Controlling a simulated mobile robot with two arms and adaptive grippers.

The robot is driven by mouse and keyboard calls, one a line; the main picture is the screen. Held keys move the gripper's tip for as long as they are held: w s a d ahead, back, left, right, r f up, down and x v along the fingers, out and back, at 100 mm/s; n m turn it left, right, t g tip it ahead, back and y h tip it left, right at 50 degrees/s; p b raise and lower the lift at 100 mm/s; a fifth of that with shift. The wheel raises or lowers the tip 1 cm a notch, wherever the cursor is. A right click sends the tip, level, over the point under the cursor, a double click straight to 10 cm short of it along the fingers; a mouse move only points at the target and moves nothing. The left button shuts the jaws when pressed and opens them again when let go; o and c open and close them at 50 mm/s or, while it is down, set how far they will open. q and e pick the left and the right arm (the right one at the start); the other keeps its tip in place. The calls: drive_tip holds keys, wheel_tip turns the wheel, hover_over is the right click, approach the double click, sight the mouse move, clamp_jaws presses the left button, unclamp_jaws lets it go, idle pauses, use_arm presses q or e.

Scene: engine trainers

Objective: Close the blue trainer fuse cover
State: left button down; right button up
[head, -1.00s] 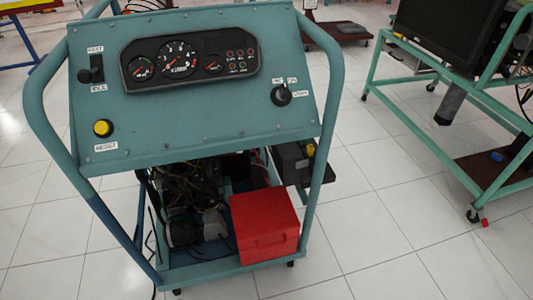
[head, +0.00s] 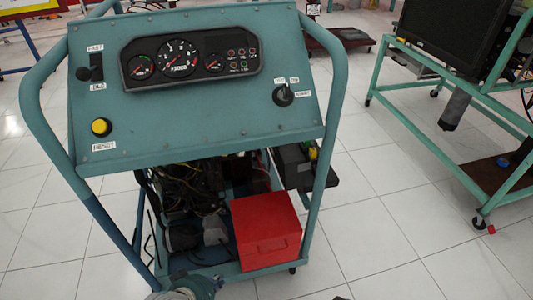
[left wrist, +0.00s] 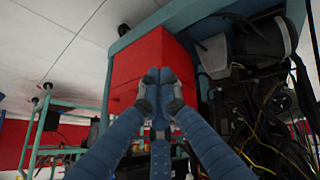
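The blue trainer (head: 210,120) stands in front of me, its sloped gauge panel facing me. A dark box (head: 290,165) sits at its right side, with a dark flat flap (head: 321,185) sticking outward and yellow-green parts beside it. This looks like the fuse box with its cover open, but I cannot be sure. My left gripper (head: 187,290) is at the bottom edge of the head view, low in front of the trainer. In the left wrist view its fingers (left wrist: 160,78) are together and empty, in front of the red box (left wrist: 150,55). My right gripper is not clearly visible.
The red box (head: 266,232) sits on the trainer's lower frame, beside wiring and engine parts (head: 185,195). A blue tube rail (head: 320,170) runs down the right side. A green-framed trainer (head: 460,100) stands at right. Tiled floor (head: 390,220) between is clear.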

use_arm(q)
drive_tip(key=w+d+r+n+t+h+b, duration=0.1)
drive_tip(key=w+d+r+n+t+h, duration=0.15)
drive_tip(key=w+r, duration=0.35)
drive_tip(key=w+d+r+n+t+h+b, duration=0.1)
drive_tip(key=w+d+r+n+t+b, duration=0.15)
drive_tip(key=w+r, duration=0.35)
drive_tip(key=w+r+n+t+h+b, duration=0.1)
drive_tip(key=w+r+n+t+h, duration=0.4)
drive_tip(key=r, duration=0.8)
drive_tip(key=w+d+r+n+y+b, duration=0.1)
drive_tip(key=w+d+y+b, duration=0.1)
drive_tip(key=w+d, duration=0.6)
drive_tip(key=shift+w+d+r+g+b, duration=0.15)
drive_tip(key=shift+w+d+g+b, duration=0.2)
drive_tip(key=shift+w, duration=1.15)
use_arm(e)
drive_tip(key=w+a+r+t+y, duration=0.1)
drive_tip(key=w+a+r+t, duration=0.2)
drive_tip(key=r, duration=1)
drive_tip(key=w+a+r+t+y, duration=0.2)
drive_tip(key=w+r+t, duration=0.6)
drive_tip(key=w+r, duration=0.3)
drive_tip(key=shift+a+r+t, duration=0.4)
drive_tip(key=shift+r, duration=0.7)
drive_tip(key=shift+f, duration=0.1)
